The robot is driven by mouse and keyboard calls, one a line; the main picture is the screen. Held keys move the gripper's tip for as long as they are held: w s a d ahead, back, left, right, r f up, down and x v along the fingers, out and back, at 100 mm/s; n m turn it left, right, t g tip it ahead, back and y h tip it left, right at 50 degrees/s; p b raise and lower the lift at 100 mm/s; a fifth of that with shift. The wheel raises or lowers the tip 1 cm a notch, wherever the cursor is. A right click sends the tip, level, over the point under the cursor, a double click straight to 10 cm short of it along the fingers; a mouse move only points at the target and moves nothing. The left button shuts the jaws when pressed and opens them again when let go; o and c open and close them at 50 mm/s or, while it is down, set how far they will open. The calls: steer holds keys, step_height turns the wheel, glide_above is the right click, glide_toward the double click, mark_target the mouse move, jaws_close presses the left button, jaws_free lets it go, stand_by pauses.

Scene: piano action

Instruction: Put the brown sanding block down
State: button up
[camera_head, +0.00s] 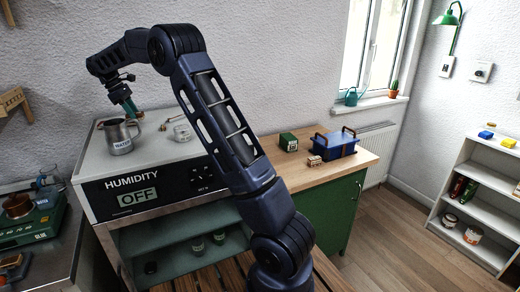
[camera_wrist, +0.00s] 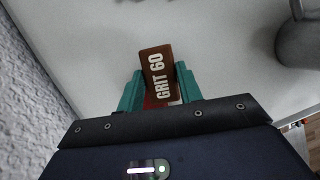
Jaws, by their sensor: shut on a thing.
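The brown sanding block, marked GRIT 60 (camera_wrist: 157,68), is held between the green fingers of my gripper (camera_wrist: 160,82) in the wrist view. The block sticks out past the fingertips over a pale, bare surface. I cannot tell how high it is above that surface. In the head view my gripper (camera_head: 129,104) points down at the back left of the white-topped humidity cabinet (camera_head: 160,191), just above and behind the metal jug. The block itself is not clearly visible there.
The metal jug labelled WATER (camera_head: 120,139) stands close to my gripper; its grey side shows at the right in the wrist view (camera_wrist: 299,42). A small clear item (camera_head: 181,132) lies further right. The wooden counter holds a green box (camera_head: 288,141) and a blue crate (camera_head: 335,147).

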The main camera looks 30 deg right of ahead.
steer(key=shift+n, duration=0.4)
steer(key=w+d, duration=0.1)
steer(key=d, duration=0.3)
steer(key=w+d, duration=0.2)
steer(key=d, duration=0.2)
steer(key=w+d+r, duration=0.1)
steer(key=d, duration=0.2)
steer(key=shift+w+d, duration=0.4)
steer(key=d, duration=0.3)
steer(key=w+d, duration=0.1)
steer(key=d, duration=0.2)
steer(key=w+d+f, duration=0.1)
steer(key=d, duration=0.2)
steer(key=shift+d, duration=0.1)
steer(key=shift+m, duration=0.6)
steer(key=d, duration=0.8)
steer(key=d+f, duration=0.1)
steer(key=d, duration=0.2)
steer(key=shift+w+d, duration=0.3)
steer(key=shift+d, duration=0.1)
steer(key=d+f+n+t, duration=0.15)
steer(key=d+f, duration=0.35)
steer(key=d, duration=1)
steer(key=d+f+n, duration=0.2)
steer(key=d+f, duration=0.3)
steer(key=d, duration=0.9)
steer(key=f, duration=2)
steer(key=shift+s+d, duration=0.1)
steer(key=shift+s, duration=0.2)
steer(key=shift+f, duration=0.1)
